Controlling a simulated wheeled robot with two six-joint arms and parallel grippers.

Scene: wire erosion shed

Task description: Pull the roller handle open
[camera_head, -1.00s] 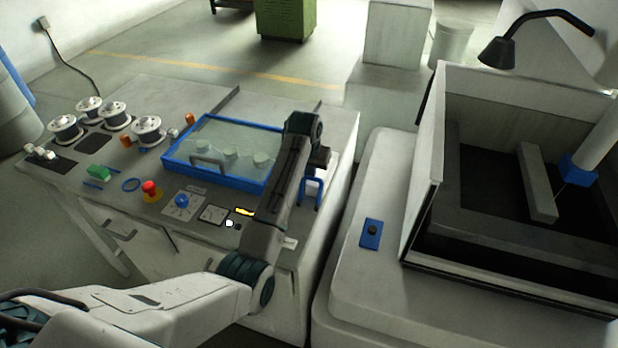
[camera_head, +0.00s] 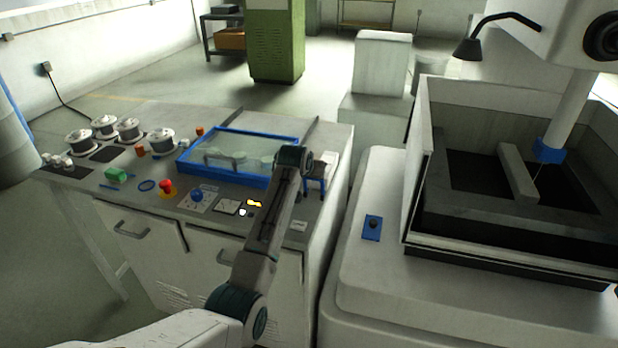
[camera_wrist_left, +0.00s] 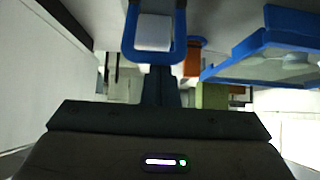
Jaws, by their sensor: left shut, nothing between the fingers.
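A blue U-shaped handle (camera_head: 316,187) stands at the right end of the grey console, and I take it for the roller handle. In the left wrist view the blue loop (camera_wrist_left: 127,46) is close ahead, with a pale block (camera_wrist_left: 154,31) seen through it. My left gripper (camera_head: 318,169) is shut and empty, right at the handle's upper part in the head view. Its dark fingers (camera_wrist_left: 161,88) point at the loop's near bar in the wrist view. I cannot tell whether they touch it. My left wrist partly hides the handle's surroundings. My right gripper is not in view.
A blue-framed clear lid (camera_head: 232,179) lies left of the handle. Several wire spools, a red emergency button (camera_head: 166,187) and a blue knob (camera_head: 197,194) sit on the console. A white machine with an open tank (camera_head: 413,190) stands to the right, across a narrow gap.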

